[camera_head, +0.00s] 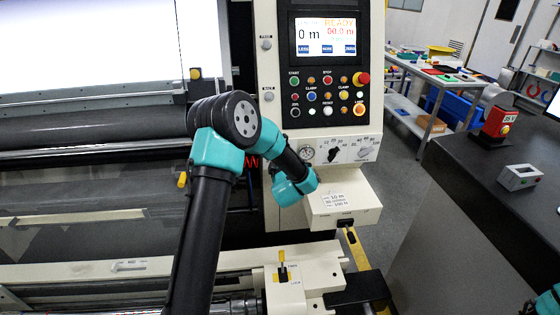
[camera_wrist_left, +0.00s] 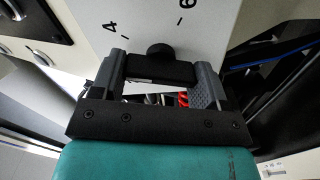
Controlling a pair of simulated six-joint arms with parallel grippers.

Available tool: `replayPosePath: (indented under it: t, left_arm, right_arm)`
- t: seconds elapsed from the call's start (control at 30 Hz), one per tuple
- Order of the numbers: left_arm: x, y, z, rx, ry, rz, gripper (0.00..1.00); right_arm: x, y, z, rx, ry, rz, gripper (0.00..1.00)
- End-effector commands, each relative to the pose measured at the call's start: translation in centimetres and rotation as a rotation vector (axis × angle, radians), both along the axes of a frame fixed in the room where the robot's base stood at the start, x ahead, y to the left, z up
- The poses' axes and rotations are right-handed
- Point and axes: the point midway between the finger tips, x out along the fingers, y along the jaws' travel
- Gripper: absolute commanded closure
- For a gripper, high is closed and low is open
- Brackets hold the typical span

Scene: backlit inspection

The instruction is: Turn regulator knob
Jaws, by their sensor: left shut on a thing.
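The regulator knob (camera_wrist_left: 160,50) is black and round, on a pale panel face marked 4 and 6, in the left wrist view. My left gripper (camera_wrist_left: 162,70) has one finger on each side of the black knob part and is shut on it. Its lower part is partly hidden by the gripper. In the head view my teal left wrist reaches the machine's control column just below the gauge (camera_head: 306,153); the fingers and the gripped knob are hidden there. My right gripper is not in view.
Above are a lit screen (camera_head: 323,36) and several coloured buttons. A cream box (camera_head: 345,205) juts out just right of my wrist. A dark table (camera_head: 490,165) stands at right.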

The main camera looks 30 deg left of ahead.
Motion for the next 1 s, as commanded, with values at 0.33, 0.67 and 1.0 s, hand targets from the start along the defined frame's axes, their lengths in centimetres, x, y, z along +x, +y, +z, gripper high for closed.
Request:
replayPosePath:
  t: [0.33,0.67,1.0]
  left_arm:
    - [0.01,-0.06,0.06,0.219,0.171,0.0,0.56]
    - [0.01,-0.08,0.07,0.312,0.243,0.0,0.56]
    - [0.01,-0.07,0.06,0.32,0.249,0.0,0.56]
  right_arm:
    - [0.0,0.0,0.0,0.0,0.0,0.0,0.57]
    - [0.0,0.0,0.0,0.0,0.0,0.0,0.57]
    - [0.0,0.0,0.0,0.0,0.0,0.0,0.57]
